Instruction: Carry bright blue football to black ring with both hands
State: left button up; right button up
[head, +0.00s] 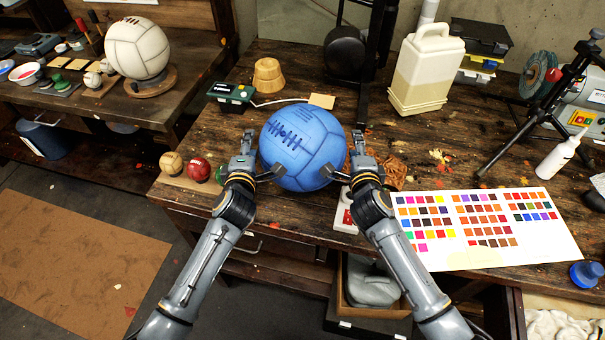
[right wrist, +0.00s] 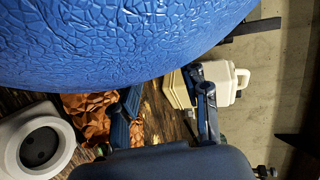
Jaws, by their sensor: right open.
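The bright blue football (head: 302,150), with dark lacing, is between my two grippers over the front of the workbench. Its cracked blue surface fills the top of the right wrist view (right wrist: 130,40). My left gripper (head: 264,155) is at the ball's left side with its fingers spread, one reaching under the ball's lower left. My right gripper (head: 342,155) is open at the right side, mirrored, one finger at the lower right. Its dark fingers show below the ball (right wrist: 165,103). I cannot tell whether the ball touches the bench. I cannot make out a black ring.
A white ball (head: 138,48) sits on a wooden stand on the left bench. Small balls (head: 199,169) lie near the bench's front edge. A colour chart (head: 485,230) lies at right. A cream jug (head: 426,70) and wooden pot (head: 268,76) stand behind.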

pick_arm(q)
jog(key=v, duration=1.2)
pick_arm(e)
jog(key=v, duration=1.2)
